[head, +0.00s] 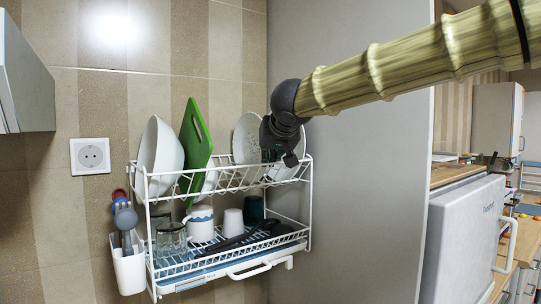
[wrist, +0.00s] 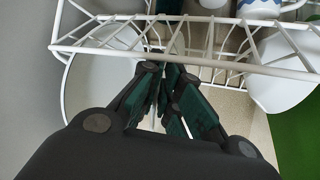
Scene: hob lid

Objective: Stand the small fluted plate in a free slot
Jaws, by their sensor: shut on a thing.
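My gripper (head: 283,150) is at the right end of the rack's upper tier, fingers pointing down. In the wrist view its dark green finger pads (wrist: 172,105) are closed together among the white wires. A pale plate, seemingly the small fluted plate (wrist: 95,88), shows to the left of the fingers and reaches behind them; I take it as the held one. Its fluting is not clear, and the gripper hides much of it in the head view. The white wire rack (head: 225,184) has slots along its upper tier. I cannot tell whether the held plate sits in a slot.
A speckled plate (head: 246,138) stands just left of my gripper. A green board (head: 195,140) and a large white bowl (head: 160,158) stand further left. Mugs (head: 201,222) and glasses fill the lower tier. A grey panel (head: 360,190) rises close on the right.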

